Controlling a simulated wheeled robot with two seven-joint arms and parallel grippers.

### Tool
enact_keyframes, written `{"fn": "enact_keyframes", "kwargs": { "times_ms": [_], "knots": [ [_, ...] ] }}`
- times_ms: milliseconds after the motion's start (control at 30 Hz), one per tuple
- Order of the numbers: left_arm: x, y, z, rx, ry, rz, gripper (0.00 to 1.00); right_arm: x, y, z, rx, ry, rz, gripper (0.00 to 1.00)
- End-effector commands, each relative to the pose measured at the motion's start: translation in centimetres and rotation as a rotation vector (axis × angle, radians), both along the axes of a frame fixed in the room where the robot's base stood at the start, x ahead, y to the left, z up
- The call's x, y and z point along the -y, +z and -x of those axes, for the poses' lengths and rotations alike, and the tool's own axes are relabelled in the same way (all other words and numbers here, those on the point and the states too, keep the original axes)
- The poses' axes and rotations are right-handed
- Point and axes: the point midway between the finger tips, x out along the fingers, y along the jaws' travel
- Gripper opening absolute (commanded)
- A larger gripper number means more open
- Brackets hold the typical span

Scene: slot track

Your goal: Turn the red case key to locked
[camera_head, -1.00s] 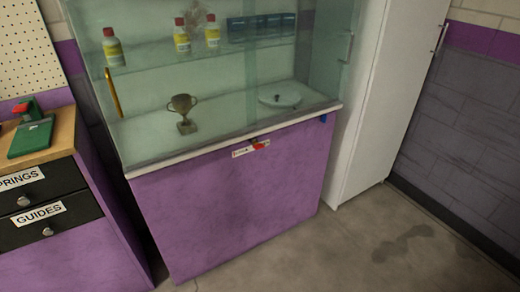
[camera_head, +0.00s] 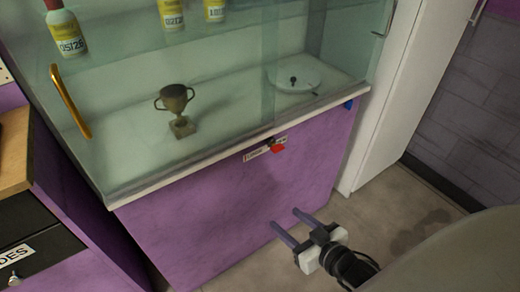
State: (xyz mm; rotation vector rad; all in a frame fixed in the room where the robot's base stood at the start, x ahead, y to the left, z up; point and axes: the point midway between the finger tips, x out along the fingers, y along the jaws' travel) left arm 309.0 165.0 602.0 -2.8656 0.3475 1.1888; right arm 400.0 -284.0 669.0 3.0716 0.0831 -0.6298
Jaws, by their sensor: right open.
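The red case key (camera_head: 277,148) sits on the front of the glass display case, just under its white ledge. A small white label (camera_head: 257,154) is beside it on the left; its lettering is too small to read. My right gripper (camera_head: 288,223) is in front of the purple lower panel (camera_head: 200,225), below the key and apart from it. Its two fingers are spread and nothing is between them. My left gripper is not in view.
The glass case holds a trophy (camera_head: 176,108), a round white dish (camera_head: 294,77) and bottles on the shelf. A gold handle (camera_head: 70,100) is on the left glass. A white cabinet (camera_head: 385,125) stands at right, drawers at lower left. Floor shows at lower right.

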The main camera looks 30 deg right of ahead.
Motion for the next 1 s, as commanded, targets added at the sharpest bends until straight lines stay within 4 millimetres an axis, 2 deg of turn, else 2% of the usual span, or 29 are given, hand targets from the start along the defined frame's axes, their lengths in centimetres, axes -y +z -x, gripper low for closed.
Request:
{"fn": "enact_keyframes", "kwargs": {
  "times_ms": [33,100,233,367,800,1000],
  "knots": [
    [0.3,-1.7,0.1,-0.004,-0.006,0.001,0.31,2.7,1.0,-2.1,0.102,-0.011,0.008,0.50],
    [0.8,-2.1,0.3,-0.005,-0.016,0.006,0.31,5.3,3.8,-4.2,0.229,-0.009,0.002,0.50],
    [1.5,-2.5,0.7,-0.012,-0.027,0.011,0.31,7.7,7.7,-6.1,0.371,0.015,-0.013,0.50],
    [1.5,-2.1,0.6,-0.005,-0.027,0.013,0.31,8.0,8.9,-7.5,0.408,0.027,-0.020,0.50],
    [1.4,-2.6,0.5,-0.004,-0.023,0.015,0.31,7.3,8.8,-14.9,0.404,0.024,-0.021,0.50],
    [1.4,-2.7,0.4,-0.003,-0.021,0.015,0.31,7.2,8.8,-16.4,0.402,0.024,-0.021,0.50]
  ]
}}
